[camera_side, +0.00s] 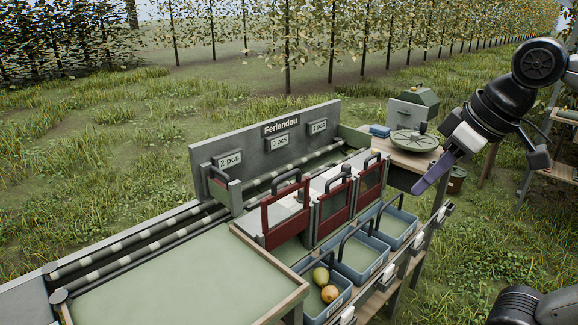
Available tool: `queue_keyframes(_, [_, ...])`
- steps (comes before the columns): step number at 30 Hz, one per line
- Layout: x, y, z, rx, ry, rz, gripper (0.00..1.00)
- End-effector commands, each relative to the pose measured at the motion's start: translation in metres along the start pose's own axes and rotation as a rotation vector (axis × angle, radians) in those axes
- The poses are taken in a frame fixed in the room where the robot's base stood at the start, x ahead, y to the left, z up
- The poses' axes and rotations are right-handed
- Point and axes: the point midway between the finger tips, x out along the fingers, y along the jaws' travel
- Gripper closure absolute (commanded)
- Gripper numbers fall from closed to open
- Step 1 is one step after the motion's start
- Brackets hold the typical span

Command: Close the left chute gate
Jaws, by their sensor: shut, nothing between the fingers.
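The left chute gate (265,221) is a red-framed panel with a dark arched handle on top, at the left end of a row of three gates. It seems to stand raised, with a green surface showing below it, but I cannot tell its exact height. The middle gate (318,217) and the right gate (358,190) have similar red frames and handles. My gripper (422,186) has purple fingers, shut and empty. It hangs to the right of the gates, apart from them, and points down to the left.
Below the gates stand three blue bins; the left bin (310,316) holds a pear (321,275) and an orange-yellow fruit (329,293). A grey sign board (240,139) stands behind. A wooden-edged green tray (180,285) fills the front left. A round scale (414,141) stands behind my gripper.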

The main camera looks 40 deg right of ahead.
Motion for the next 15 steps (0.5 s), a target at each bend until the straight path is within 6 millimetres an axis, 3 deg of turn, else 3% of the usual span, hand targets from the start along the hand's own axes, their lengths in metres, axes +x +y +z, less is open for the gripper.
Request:
queue_keyframes(1, [-0.009, 0.001, -0.023, -0.001, -0.008, 0.000, 1.00])
queue_keyframes(7, [-0.034, 0.008, -0.104, -0.006, -0.044, -0.002, 1.00])
queue_keyframes(11, [-0.034, 0.015, -0.157, -0.005, -0.073, -0.004, 1.00])
queue_keyframes(15, [-0.020, 0.024, -0.207, -0.002, -0.105, -0.005, 1.00])
